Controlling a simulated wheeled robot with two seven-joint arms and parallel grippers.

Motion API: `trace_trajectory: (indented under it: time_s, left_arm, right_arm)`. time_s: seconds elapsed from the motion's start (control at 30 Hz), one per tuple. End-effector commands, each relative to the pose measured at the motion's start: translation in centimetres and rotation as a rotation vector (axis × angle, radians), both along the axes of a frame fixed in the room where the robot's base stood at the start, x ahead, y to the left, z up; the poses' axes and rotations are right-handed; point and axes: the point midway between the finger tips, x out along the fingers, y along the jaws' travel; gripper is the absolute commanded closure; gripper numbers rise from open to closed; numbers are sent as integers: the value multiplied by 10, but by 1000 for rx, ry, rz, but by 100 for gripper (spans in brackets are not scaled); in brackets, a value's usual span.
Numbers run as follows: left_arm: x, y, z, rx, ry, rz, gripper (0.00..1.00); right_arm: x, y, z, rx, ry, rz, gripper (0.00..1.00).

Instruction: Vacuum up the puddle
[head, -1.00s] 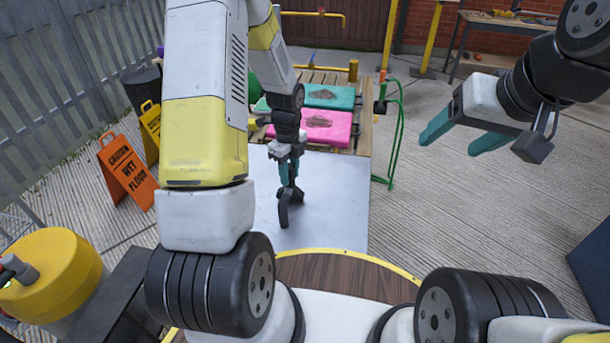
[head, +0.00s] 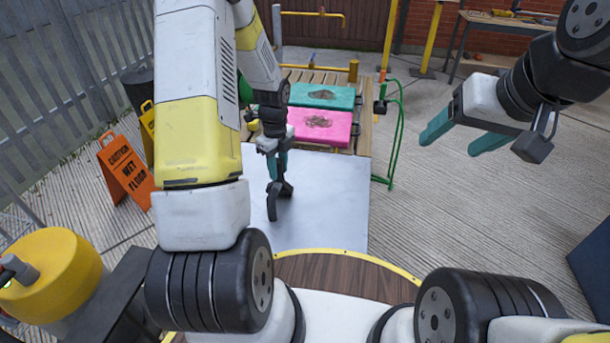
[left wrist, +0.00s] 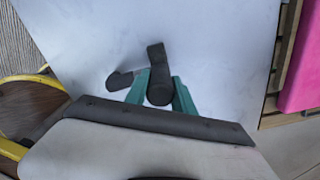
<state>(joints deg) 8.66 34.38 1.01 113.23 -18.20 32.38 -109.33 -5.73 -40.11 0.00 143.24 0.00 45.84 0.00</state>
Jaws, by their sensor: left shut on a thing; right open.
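My left gripper (head: 276,168) is shut on a dark vacuum nozzle (head: 273,205), held over the left part of a pale grey sheet (head: 330,205). Whether the nozzle touches the sheet I cannot tell. In the left wrist view, the teal fingers (left wrist: 160,88) clasp the dark nozzle (left wrist: 156,58), with the grey sheet (left wrist: 215,50) behind. I cannot make out a clear puddle edge on the sheet; its surface shows only faint tone changes. My right gripper (head: 458,140) is open and empty, raised over the concrete at right.
Pink (head: 318,127) and teal (head: 322,96) pads with brown patches lie on slats beyond the sheet. An orange wet-floor sign (head: 126,170) and a yellow drum (head: 50,275) stand left. A green hose (head: 400,135) hangs right of the slats.

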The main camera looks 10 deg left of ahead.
Motion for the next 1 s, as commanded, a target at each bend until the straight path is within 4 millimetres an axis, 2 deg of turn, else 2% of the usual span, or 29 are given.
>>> trace_trajectory:
  time_s: [0.57, 1.0]
  left_arm:
    - [1, 0, 0, 0, 0, 0, 100]
    - [26, 6, 0, 0, -1, 0, 100]
  right_arm:
    - [0, 0, 0, 0, 0, 0, 32]
    - [0, 0, 0, 0, 0, 0, 32]
